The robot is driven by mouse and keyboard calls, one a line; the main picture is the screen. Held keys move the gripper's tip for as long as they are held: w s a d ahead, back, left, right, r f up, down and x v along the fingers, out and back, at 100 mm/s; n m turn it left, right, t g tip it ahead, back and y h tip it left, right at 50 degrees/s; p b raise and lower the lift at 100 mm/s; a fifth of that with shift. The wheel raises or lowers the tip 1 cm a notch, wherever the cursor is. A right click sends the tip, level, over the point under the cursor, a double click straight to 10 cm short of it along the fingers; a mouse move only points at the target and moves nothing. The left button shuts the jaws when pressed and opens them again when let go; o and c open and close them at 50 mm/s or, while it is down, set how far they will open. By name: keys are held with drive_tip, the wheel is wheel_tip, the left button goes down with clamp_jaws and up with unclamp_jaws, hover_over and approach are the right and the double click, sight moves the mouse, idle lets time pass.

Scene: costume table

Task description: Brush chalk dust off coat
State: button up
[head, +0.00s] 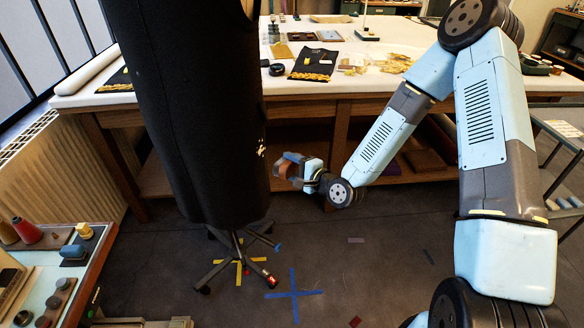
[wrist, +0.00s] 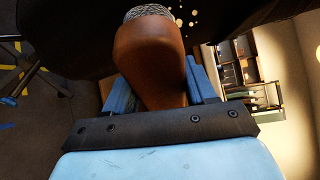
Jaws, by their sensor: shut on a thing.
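The dark coat (head: 200,110) hangs upright on a wheeled stand (head: 236,262) at the left of centre in the head view. A small patch of pale chalk dust (head: 261,150) shows on its right side. In the wrist view pale specks (wrist: 181,18) show on the dark cloth (wrist: 230,15). My gripper (head: 297,172) is just right of the coat, a little below the patch. It is shut on a brown brush (wrist: 150,60), whose handle fills the middle of the wrist view. Its bristle end (wrist: 148,12) points toward the coat; I cannot tell whether it touches.
A long work table (head: 330,95) with cloth pieces stands behind the coat. A side table (head: 75,262) with spools is at the lower left. A radiator (head: 55,160) is at the left. The floor (head: 330,250) right of the stand is open, with tape marks.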

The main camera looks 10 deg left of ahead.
drive_tip(key=shift+s+a+r+t, duration=0.1)
drive_tip(key=shift+s+a+t, duration=0.25)
drive_tip(key=shift+a, duration=0.25)
drive_tip(key=shift+w+a, duration=0.25)
drive_tip(key=shift+a, duration=0.65)
drive_tip(key=shift+w+a, duration=0.3)
drive_tip(key=shift+a, duration=0.65)
drive_tip(key=shift+w+a, duration=0.25)
drive_tip(key=shift+a, duration=0.65)
drive_tip(key=shift+w+a, duration=0.2)
drive_tip(key=shift+a, duration=0.5)
drive_tip(key=shift+w+a, duration=0.15)
drive_tip(key=shift+a, duration=0.5)
drive_tip(key=shift+w, duration=0.1)
drive_tip(key=shift+w+d+r, duration=0.1)
drive_tip(key=shift+w+d, duration=0.25)
drive_tip(key=shift+w, duration=0.35)
drive_tip(key=shift+w+d, duration=0.15)
drive_tip(key=shift+w, duration=0.45)
drive_tip(key=shift+w+d, duration=0.15)
drive_tip(key=shift+w, duration=0.4)
drive_tip(key=shift+w, duration=0.1)
drive_tip(key=w, duration=0.1)
drive_tip(key=w+d, duration=0.1)
drive_tip(key=w, duration=0.1)
drive_tip(key=shift+w, duration=0.15)
